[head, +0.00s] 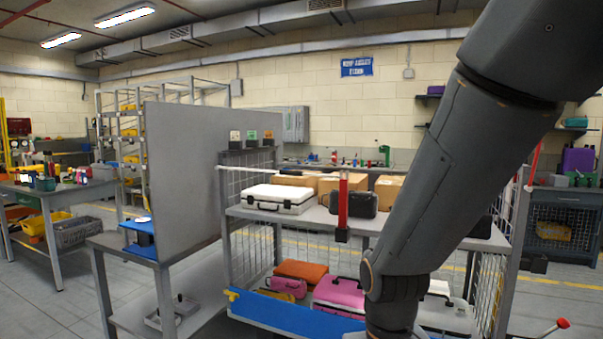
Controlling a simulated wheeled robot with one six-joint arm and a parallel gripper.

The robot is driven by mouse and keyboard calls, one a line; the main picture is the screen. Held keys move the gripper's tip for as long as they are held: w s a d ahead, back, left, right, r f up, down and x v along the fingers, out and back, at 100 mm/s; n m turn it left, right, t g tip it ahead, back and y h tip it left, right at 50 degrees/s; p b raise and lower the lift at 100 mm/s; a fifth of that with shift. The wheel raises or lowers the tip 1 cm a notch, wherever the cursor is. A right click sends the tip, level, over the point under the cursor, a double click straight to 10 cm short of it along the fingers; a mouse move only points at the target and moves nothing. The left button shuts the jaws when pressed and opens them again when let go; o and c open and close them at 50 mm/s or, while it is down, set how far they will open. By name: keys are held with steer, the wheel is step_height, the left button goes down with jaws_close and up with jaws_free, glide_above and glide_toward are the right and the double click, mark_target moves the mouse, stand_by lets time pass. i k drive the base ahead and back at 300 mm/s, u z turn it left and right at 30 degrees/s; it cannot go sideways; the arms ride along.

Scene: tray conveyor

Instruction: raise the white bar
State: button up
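A thin white bar (246,169) runs nearly level across the upper front of a grey shelf cart with mesh sides. Its left end is by the cart's left post, and its right part reaches toward a red upright piece (343,203) with a dark block at its foot. My arm comes down from the upper right and passes in front of the cart's right half. My gripper is below the bottom edge of the picture, so its fingers are hidden. I cannot tell whether anything touches the bar.
The cart's upper shelf holds a white case (279,199), cardboard boxes (389,188) and a black case (354,204). Pink (340,293) and orange (301,272) cases lie on its lower shelf. A tall grey panel (185,180) stands left. A red-tipped lever (562,323) shows bottom right.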

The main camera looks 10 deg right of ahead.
mark_target(295, 172)
steer(key=z, duration=0.05)
steer(key=i, duration=0.95)
steer(key=u, duration=0.15)
